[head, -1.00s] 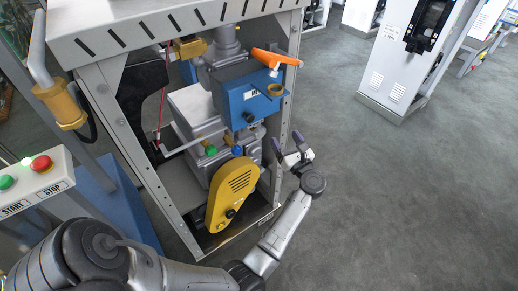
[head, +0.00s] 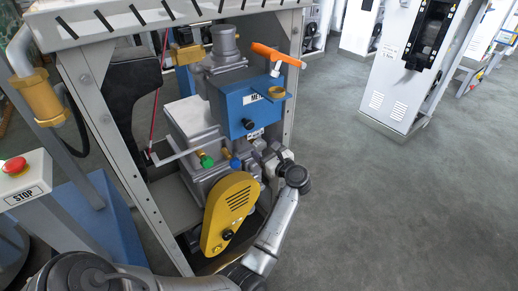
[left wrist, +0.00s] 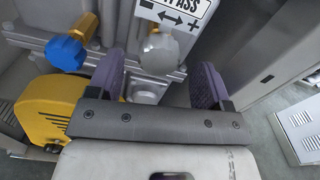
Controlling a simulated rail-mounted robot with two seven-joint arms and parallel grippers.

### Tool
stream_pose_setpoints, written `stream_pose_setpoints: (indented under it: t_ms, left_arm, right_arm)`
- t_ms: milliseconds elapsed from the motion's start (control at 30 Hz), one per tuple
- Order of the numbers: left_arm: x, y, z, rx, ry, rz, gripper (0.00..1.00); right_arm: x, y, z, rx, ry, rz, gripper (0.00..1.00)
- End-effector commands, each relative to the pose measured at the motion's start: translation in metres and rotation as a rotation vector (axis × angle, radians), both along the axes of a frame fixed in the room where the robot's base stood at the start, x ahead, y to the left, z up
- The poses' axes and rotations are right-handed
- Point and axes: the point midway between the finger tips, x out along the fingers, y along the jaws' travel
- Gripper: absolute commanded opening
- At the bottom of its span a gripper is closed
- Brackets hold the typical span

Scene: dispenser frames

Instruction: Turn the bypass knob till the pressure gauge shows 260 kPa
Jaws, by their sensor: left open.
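The bypass knob (left wrist: 160,50), a silvery metal knob, sits below a white label (left wrist: 178,10) reading "...PASS" with minus, arrow and plus marks, in the left wrist view. My left gripper (left wrist: 158,78) is open. Its two purple-grey fingers are on either side of the knob's line, with the knob ahead between them; whether they touch it I cannot tell. In the head view my left gripper (head: 268,157) is at the right side of the machine, below the blue box (head: 250,105), and hides the knob. No pressure gauge dial can be read. My right gripper is not in view.
A blue knob (left wrist: 68,52) stands left of the bypass knob. A yellow cover (head: 230,212) lies below. A green knob (head: 206,160) and an orange-handled valve (head: 278,55) are on the machine. A frame post (head: 292,100) stands close to my arm.

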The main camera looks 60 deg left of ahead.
Motion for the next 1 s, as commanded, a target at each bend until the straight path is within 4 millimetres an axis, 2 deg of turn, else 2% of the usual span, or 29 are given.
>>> stream_pose_setpoints:
  t_ms: [100,300,733,1000]
  left_arm:
    - [-0.001,0.017,-0.002,0.002,0.0,0.001,0.73]
    - [-0.003,0.033,-0.001,0.001,0.001,0.001,0.73]
    - [-0.003,0.038,0.0,-0.001,0.001,0.0,0.73]
    - [-0.003,0.038,0.0,0.0,0.001,0.0,0.48]
  right_arm:
    - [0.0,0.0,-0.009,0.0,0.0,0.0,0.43]
    - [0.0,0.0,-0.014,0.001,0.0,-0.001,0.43]
    - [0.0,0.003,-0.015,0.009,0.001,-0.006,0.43]
    - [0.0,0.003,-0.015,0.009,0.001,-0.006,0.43]
